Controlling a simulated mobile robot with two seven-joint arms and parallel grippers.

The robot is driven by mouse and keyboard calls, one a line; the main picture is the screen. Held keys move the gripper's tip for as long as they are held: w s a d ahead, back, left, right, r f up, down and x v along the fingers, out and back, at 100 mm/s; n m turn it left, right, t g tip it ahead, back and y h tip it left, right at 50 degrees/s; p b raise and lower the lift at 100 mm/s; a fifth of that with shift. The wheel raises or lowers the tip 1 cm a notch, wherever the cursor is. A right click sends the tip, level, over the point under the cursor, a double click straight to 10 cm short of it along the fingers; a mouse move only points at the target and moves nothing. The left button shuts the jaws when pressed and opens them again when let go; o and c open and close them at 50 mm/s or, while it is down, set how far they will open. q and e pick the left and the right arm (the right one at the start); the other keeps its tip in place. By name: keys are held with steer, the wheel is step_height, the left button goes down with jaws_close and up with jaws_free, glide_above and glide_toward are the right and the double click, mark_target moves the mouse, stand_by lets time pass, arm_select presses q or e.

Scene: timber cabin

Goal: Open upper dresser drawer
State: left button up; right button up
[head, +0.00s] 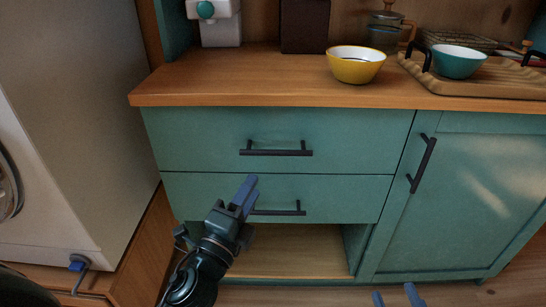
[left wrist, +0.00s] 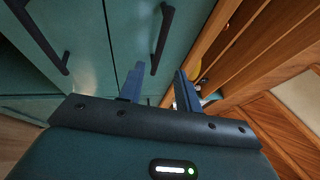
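The upper dresser drawer (head: 200,140) is closed, with a green front below the wooden top. Its dark horizontal bar handle (head: 276,152) is unobstructed in the head view. In the left wrist view, this handle (left wrist: 162,38) lies just beyond the fingertips. My left gripper (head: 246,190) is open and empty, in front of the lower drawer and slightly below the upper handle. Its two blue fingers also show apart in the left wrist view (left wrist: 158,82). My right gripper (head: 394,297) shows only two separated fingertips at the bottom edge, with nothing seen between them.
The lower drawer (head: 340,190) is closed, its handle (head: 290,212) partly behind my left gripper. Below is an open shelf (head: 290,250); right is a closed cabinet door (head: 470,190). A yellow bowl (head: 355,66) and a wooden tray (head: 480,84) stand on top. A white appliance (head: 70,120) stands left.

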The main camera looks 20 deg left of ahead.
mark_target(272, 155)
arm_select(q)
steer(key=x, duration=1.1)
steer(key=shift+w+r, duration=0.1)
steer(key=shift+w, duration=0.15)
steer(key=shift+c, duration=0.2)
jaws_close()
